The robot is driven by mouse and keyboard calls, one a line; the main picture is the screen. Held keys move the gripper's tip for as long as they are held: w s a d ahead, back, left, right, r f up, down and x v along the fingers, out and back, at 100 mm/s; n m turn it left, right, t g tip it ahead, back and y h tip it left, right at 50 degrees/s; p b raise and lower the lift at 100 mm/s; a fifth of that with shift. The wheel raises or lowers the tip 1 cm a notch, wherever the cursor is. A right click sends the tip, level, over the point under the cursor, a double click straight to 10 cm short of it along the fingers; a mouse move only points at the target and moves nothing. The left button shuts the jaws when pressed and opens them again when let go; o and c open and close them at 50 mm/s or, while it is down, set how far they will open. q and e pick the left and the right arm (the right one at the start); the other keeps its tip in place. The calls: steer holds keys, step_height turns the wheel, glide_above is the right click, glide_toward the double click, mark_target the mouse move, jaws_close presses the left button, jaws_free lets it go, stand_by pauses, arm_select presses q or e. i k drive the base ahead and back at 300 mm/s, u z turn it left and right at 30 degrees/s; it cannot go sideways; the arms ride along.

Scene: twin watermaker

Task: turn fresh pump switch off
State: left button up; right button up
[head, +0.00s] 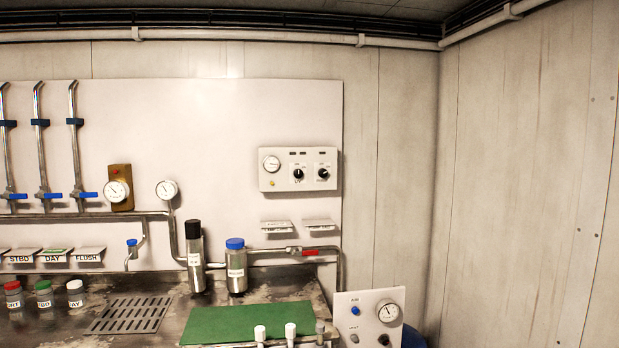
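A white control panel (284,182) is fixed on the back wall, right of the middle. It carries a round gauge (271,163), a left black rotary switch (298,174) that appears labelled UV, and a right black rotary switch (323,174). The label under the right switch is too small to read surely, so I cannot confirm which is the fresh pump switch. Both knobs have a light pointer mark, but their exact settings are unclear. Nothing touches the panel. Neither of my grippers is in view.
A steel counter (75,335) runs below, with a green mat (235,322), a black-capped cylinder (195,257) and a blue-capped jar (236,266). A red-handled valve (309,252) sits on the pipe below the panel. A gauge box (370,316) stands front right.

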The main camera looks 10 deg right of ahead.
mark_target(322, 173)
steer(key=z, duration=0.15)
steer(key=i, duration=0.9)
steer(key=u, duration=0.05)
